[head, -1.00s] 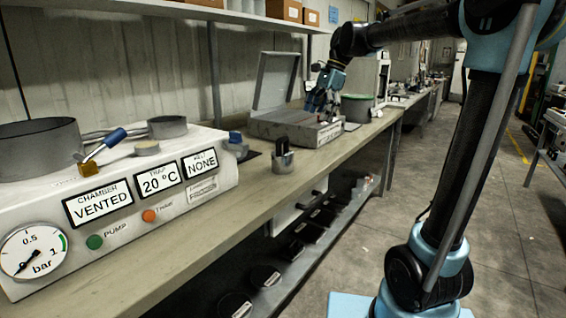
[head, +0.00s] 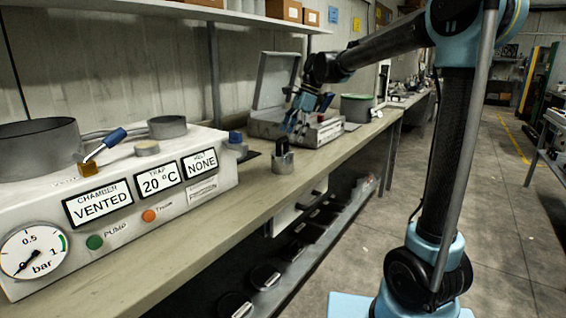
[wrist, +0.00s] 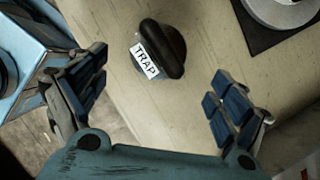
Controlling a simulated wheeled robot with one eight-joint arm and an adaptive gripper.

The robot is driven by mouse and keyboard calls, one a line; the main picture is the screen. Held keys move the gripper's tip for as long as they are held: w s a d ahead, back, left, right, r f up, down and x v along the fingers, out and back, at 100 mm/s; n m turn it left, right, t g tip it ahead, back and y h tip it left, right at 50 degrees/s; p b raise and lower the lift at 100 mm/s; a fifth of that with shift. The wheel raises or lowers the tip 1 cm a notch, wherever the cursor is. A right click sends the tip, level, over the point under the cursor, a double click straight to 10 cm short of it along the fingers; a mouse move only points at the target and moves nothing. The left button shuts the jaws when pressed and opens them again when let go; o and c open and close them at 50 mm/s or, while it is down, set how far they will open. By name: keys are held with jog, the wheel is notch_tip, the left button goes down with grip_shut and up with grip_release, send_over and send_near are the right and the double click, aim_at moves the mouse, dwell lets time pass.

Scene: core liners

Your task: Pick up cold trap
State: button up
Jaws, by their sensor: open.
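The cold trap (head: 283,161) stands upright on the bench in the head view, a short grey cylinder with a black handle on top. In the wrist view the cold trap (wrist: 146,66) shows from above, with its black bar handle and a white label reading TRAP. My gripper (head: 291,129) is above and just beyond the trap in the head view. In the wrist view my gripper (wrist: 158,92) is open and empty, its blue-padded fingers spread wide. The trap lies between and ahead of the fingertips, apart from both.
A white instrument (head: 110,185) with display labels fills the left of the bench. An open grey case (head: 268,128) stands behind my gripper, with a grey pot (head: 356,108) beyond. A dark mat (wrist: 262,30) lies near the trap. The bench's front edge is close.

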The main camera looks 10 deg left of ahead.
aim_at(283, 153)
jog(key=shift+x, duration=3.5)
jog(key=c, duration=1.5)
